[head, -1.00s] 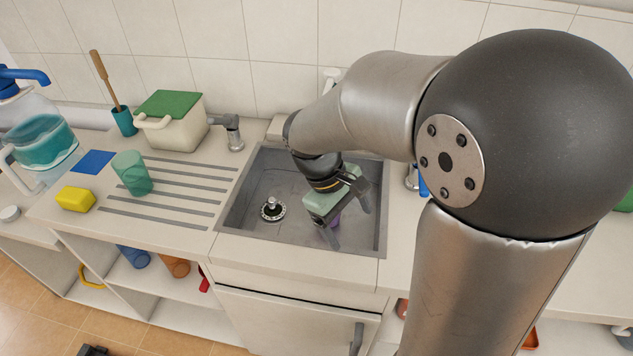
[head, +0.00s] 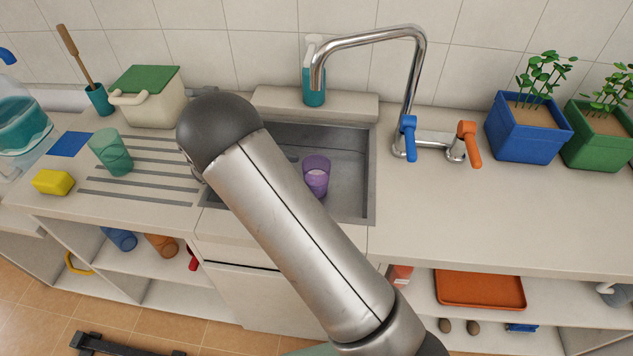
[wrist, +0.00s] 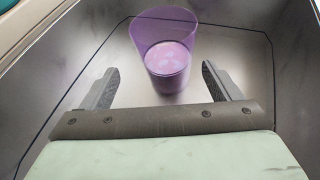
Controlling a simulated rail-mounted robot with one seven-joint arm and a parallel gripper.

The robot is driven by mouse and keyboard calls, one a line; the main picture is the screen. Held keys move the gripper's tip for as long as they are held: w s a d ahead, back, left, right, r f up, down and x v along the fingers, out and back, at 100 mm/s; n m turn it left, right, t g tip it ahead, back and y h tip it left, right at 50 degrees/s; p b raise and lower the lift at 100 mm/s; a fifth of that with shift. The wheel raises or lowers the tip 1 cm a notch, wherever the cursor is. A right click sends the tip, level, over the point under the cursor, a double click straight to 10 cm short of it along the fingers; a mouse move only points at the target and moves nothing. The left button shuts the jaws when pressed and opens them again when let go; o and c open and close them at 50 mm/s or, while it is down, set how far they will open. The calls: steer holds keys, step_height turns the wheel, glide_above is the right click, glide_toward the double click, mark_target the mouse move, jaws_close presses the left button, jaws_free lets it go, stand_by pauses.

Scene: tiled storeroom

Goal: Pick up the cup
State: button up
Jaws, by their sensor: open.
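A see-through purple cup (head: 316,176) stands upright in the metal sink (head: 348,208). In the wrist view the cup (wrist: 165,52) is ahead of my gripper (wrist: 159,70), between the lines of its two dark fingers. The fingers are wide apart with nothing held. The cup's lower part, pinkish and patterned, shows near the fingertips; I cannot tell whether it is between them. In the head view my gripper is not seen, and my arm covers the left part of the sink.
A green cup (head: 111,152) and yellow sponge (head: 53,182) are on the left counter. A tall faucet (head: 420,75) with blue and orange handles stands right of the sink. A soap bottle (head: 314,78) is behind it. Blue (head: 524,134) and green (head: 598,143) planters stand at right.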

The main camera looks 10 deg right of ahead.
mark_target(319, 177)
steer(key=x, duration=0.2)
steer(key=p+x, duration=0.1)
steer(key=x, duration=0.4)
steer(key=shift+s+d+f, duration=0.2)
steer(key=shift+s+f, duration=0.05)
steer(key=shift+s, duration=0.1)
steer(key=c, duration=1.2)
steer(key=shift+c, duration=0.2)
steer(key=shift+r, duration=0.25)
